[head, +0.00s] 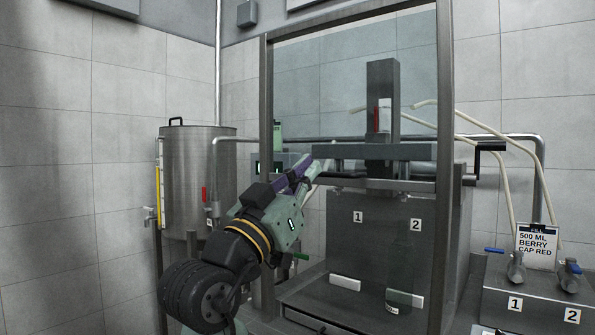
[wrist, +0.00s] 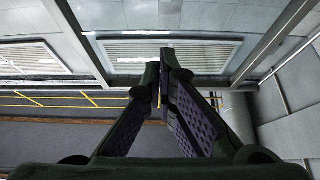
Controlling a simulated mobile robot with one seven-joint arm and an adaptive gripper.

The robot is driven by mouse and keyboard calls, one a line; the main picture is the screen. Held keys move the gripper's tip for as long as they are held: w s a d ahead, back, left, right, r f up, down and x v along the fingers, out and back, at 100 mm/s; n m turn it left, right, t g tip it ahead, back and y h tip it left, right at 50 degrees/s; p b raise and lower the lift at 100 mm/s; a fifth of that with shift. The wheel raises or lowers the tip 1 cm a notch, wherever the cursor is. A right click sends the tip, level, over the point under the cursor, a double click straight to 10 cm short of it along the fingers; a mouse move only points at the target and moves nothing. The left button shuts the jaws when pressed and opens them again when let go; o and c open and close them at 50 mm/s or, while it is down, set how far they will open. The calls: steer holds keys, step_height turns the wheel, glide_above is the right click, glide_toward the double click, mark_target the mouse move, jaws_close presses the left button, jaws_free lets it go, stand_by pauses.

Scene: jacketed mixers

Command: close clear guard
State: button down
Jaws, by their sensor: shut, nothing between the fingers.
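The clear guard (head: 320,95) is a faintly blue see-through pane in a tall grey metal frame (head: 267,100) at the front of the filling machine in the head view. Its lower extent is hard to make out, so I cannot tell how far it stands open. My gripper (head: 312,172) is shut and empty, with its tips just right of the left frame post, near the left end of a dark horizontal bar (head: 350,151). I cannot tell whether it touches anything. In the wrist view my gripper (wrist: 165,80) has its fingertips together, with grey frame bars (wrist: 272,42) beyond.
A steel tank (head: 185,165) stands behind left of my arm. A black crank handle (head: 490,147) sticks out right of the frame. A bench with blue-handled valves (head: 570,275) and a sign reading berry (head: 535,245) stands at right. Pale hoses (head: 500,160) hang behind.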

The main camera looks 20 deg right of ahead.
steer(key=p+x, duration=0.4)
steer(key=x, duration=0.6)
steer(key=shift+w+d+f+p, duration=0.1)
steer(key=shift+d+f+p, duration=0.05)
steer(key=shift+f, duration=0.85)
steer(key=shift+d+f+p, duration=0.15)
steer(key=shift+d+f, duration=0.05)
steer(key=shift+f, duration=0.85)
steer(key=shift+f, duration=0.1)
step_height(320, 180, down, 34)
steer(key=b, duration=2.5)
steer(key=shift+r, duration=0.25)
